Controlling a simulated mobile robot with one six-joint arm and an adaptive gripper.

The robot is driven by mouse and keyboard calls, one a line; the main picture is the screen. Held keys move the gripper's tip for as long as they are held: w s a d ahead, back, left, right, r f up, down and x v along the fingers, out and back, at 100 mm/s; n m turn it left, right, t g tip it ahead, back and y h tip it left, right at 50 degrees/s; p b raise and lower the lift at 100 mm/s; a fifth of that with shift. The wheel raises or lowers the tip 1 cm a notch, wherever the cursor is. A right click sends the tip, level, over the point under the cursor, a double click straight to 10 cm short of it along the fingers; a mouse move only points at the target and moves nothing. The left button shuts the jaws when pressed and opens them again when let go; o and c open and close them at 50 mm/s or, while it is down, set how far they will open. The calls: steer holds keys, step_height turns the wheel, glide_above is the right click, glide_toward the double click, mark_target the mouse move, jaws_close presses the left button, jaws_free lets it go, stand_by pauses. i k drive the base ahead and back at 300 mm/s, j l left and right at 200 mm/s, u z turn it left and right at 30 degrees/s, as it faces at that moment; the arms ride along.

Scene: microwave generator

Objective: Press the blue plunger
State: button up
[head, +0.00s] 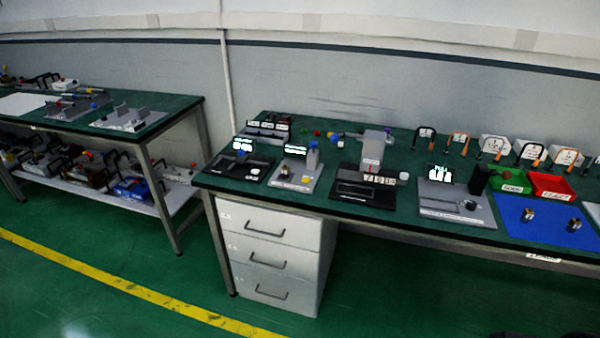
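A small blue cap (313,145), which looks like the blue plunger, sits on top of a grey post at the back right of a small grey device (308,182). The device stands on the green-topped workbench, left of centre, with a small lit display and a yellow block on its base. The cap is too small to tell whether it is raised or pressed. My gripper is not in view, and nothing is seen touching the device.
A black-based device (225,168) stands close to its left and a taller grey machine (374,150) to its right. White drawers (270,255) stand under the bench. Green floor (120,305) with a yellow line is clear in front. A second bench (170,105) stands at left.

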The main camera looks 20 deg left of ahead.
mark_target(313, 144)
steer(key=i+j, duration=1.9)
steer(key=j, duration=0.1)
